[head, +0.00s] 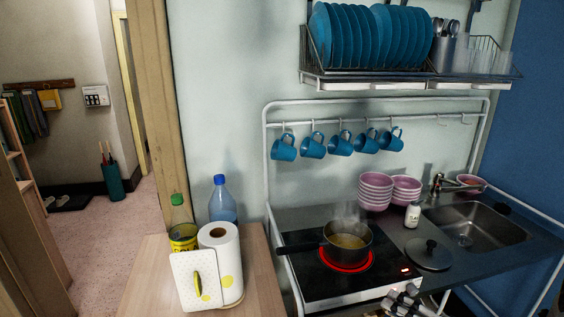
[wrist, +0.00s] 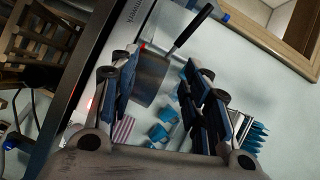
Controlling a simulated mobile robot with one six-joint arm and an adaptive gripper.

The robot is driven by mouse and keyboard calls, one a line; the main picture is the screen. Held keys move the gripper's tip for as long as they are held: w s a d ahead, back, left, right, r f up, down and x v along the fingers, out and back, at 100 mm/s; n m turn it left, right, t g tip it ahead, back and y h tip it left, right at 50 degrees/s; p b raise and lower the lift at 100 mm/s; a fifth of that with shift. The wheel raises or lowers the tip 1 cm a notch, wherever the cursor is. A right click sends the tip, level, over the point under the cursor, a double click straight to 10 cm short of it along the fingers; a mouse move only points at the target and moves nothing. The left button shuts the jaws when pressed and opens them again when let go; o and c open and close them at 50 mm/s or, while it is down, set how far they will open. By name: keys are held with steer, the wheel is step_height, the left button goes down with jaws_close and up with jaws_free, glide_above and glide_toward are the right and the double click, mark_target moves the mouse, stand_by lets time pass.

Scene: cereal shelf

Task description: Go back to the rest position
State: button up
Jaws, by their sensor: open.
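My gripper (head: 403,295) shows at the bottom edge of the head view, in front of the stove's right front corner; most of the arm is out of frame. In the wrist view the gripper (wrist: 165,88) has its two fingers apart, with nothing held between them. A dark pot (head: 347,243) with a long handle stands on the glowing red burner, steaming, with yellowish contents. The pot also shows in the wrist view (wrist: 152,72), beyond the fingers. Its lid (head: 428,256) lies apart on the right of the stove.
A white shaker (head: 413,215) and stacked pink bowls (head: 375,192) stand behind the stove, beside the sink (head: 485,229). Blue mugs (head: 340,144) hang from a rail below a dish rack (head: 375,78). A paper roll (head: 219,262) and bottles crowd the wooden table at left.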

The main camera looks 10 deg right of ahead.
steer(key=s+a+r+n+g, duration=0.35)
steer(key=a+g, duration=0.25)
steer(key=a, duration=0.4)
steer(key=s+a+r+n+g, duration=0.3)
steer(key=s+a+r+g, duration=0.15)
steer(key=a, duration=0.65)
steer(key=s+d+r+n+t+h, duration=0.1)
steer(key=s+r+h, duration=0.3)
steer(key=s+h, duration=0.5)
steer(key=shift+s+d+n, duration=0.6)
steer(key=shift+s+n, duration=0.05)
steer(key=shift+s, duration=0.05)
